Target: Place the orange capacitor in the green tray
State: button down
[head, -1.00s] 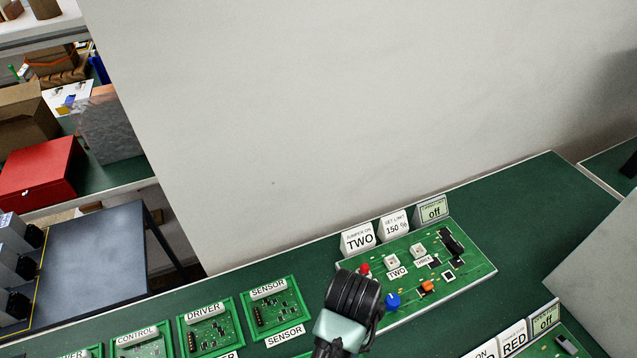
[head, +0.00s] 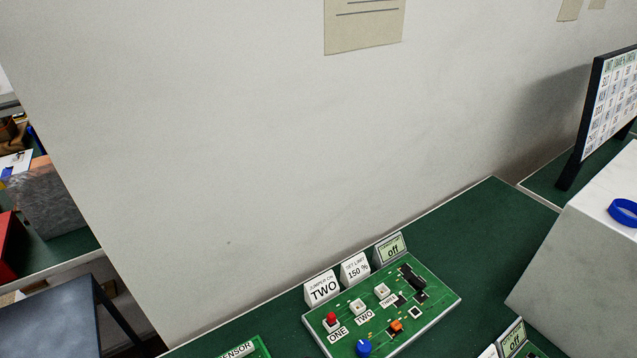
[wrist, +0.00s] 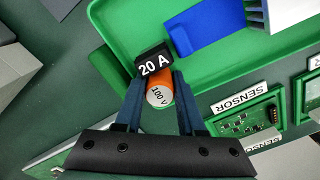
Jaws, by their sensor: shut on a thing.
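My gripper, the held capacitor and the tray are outside the head view.
A blue block (wrist: 205,25) and a grey finned part (wrist: 275,12) are at the top of the wrist view. A green board labelled SENSOR (wrist: 245,120) is right of the gripper. The head view shows a larger circuit board (head: 345,343) with buttons and a blue knob on the dark green bench.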

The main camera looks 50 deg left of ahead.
jog(key=c, duration=0.8)
grip_release()
notch_tip(320, 180, up, 12)
jog(key=shift+r, duration=0.15)
